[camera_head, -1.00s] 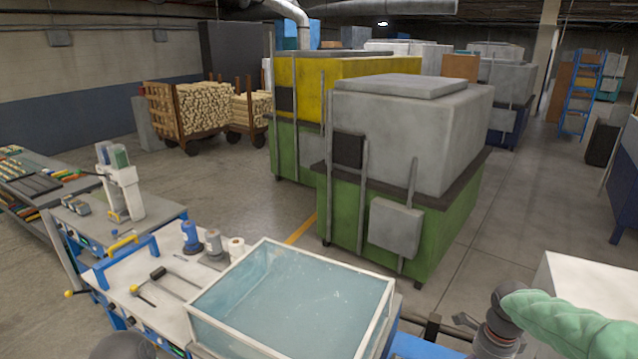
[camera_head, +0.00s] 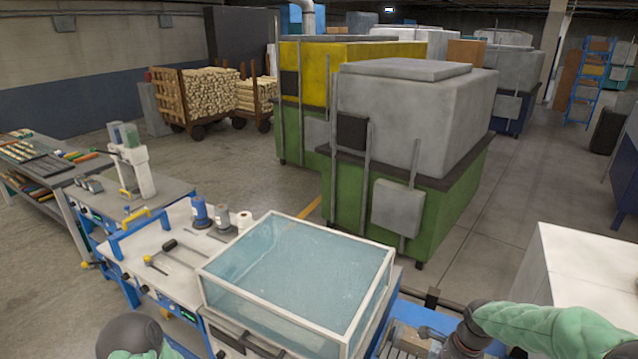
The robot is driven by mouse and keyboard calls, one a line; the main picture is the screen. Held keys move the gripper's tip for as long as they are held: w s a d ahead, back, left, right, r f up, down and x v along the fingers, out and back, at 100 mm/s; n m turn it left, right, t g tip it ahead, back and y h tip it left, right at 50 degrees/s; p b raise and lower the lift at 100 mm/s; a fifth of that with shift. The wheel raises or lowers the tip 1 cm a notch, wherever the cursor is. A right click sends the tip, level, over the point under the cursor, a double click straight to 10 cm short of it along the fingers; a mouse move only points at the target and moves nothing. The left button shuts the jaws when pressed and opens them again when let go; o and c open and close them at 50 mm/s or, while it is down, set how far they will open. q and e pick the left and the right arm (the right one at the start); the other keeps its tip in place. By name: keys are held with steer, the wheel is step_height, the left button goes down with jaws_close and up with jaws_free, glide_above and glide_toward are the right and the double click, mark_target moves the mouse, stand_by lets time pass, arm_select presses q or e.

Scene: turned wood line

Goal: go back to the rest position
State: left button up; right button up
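At the bottom left edge, a grey joint of my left arm (camera_head: 135,335) with a bit of green sleeve stands in front of the workbench. Its hand is out of frame. At the lower right, my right arm (camera_head: 550,328) comes in from the right in a green sleeve and ends in a grey joint beside the bench.
A clear-walled tank (camera_head: 300,262) with a white frame stands on the workbench ahead. A white box (camera_head: 580,268) stands close to my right arm.

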steer(key=s+a+f+n+y+b, duration=0.1)
steer(key=a+f+n, duration=0.1)
steer(key=a+f, duration=0.3)
steer(key=s+a+f+n+b, duration=0.1)
steer(key=a+f+n+b, duration=0.15)
steer(key=f, duration=0.55)
steer(key=s+a+f+n+b, duration=0.3)
steer(key=s+a+f+n, duration=0.3)
steer(key=f, duration=0.4)
steer(key=s+a+f+n+y+b, duration=0.1)
steer(key=s+a+f+n+b, duration=0.2)
steer(key=s+a+f+n, duration=0.3)
steer(key=s+a+f, duration=0.2)
steer(key=s+f, duration=0.1)
steer(key=f, duration=0.1)
steer(key=shift+s+a+f+y, duration=0.15)
steer(key=shift+s+y, duration=0.1)
steer(key=shift+y, duration=0.05)
